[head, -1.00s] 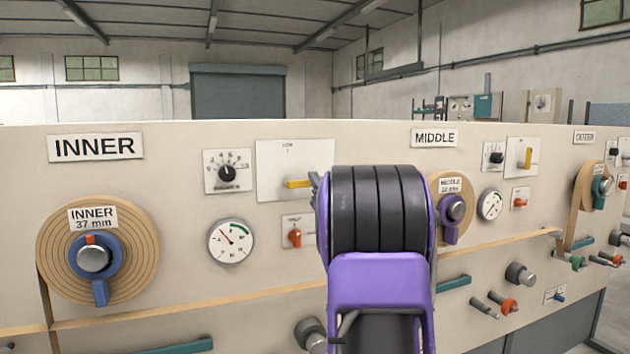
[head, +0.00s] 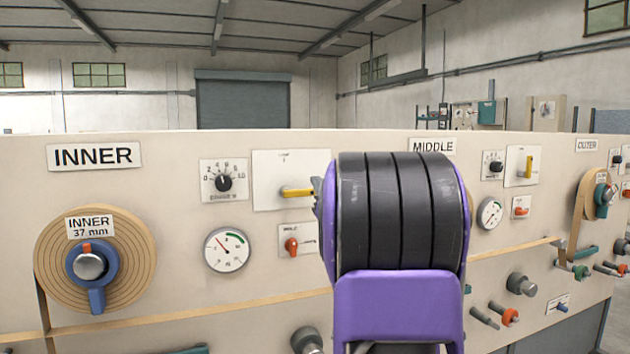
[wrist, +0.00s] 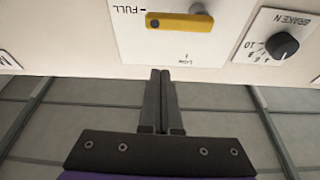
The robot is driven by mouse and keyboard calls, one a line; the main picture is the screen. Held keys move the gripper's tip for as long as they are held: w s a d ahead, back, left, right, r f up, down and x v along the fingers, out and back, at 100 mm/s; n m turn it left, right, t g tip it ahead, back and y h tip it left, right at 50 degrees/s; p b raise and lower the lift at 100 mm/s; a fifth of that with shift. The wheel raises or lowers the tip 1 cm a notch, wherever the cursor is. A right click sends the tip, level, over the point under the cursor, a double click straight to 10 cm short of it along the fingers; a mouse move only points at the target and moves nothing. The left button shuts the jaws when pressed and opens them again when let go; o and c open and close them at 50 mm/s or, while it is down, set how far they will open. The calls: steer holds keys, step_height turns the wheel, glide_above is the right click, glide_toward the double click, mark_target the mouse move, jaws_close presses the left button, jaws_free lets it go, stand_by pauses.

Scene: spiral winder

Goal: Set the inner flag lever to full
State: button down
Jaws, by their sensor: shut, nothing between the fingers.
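The inner flag lever is a yellow bar (head: 299,192) on a white plate (head: 263,165) right of the INNER sign. It lies about level, with its right end by my arm. In the wrist view, which is upside down, the yellow lever (wrist: 180,23) points left at the FULL mark (wrist: 128,9), its tip close beside that mark. The LOW mark (wrist: 186,60) is on another side of the plate. My gripper (wrist: 161,73) is shut and empty, its tips near the LOW-side edge of the plate, apart from the lever. The head view hides the fingertips behind my arm.
A brake knob (head: 223,183), a gauge (head: 227,250) and a red switch (head: 291,245) sit around the plate. The inner reel (head: 60,285) is at left. The MIDDLE section has its own yellow lever (head: 529,165), standing upright. The space above the panel is clear.

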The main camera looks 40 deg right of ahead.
steer(key=shift+v, duration=2.15)
steer(key=shift+d, duration=0.1)
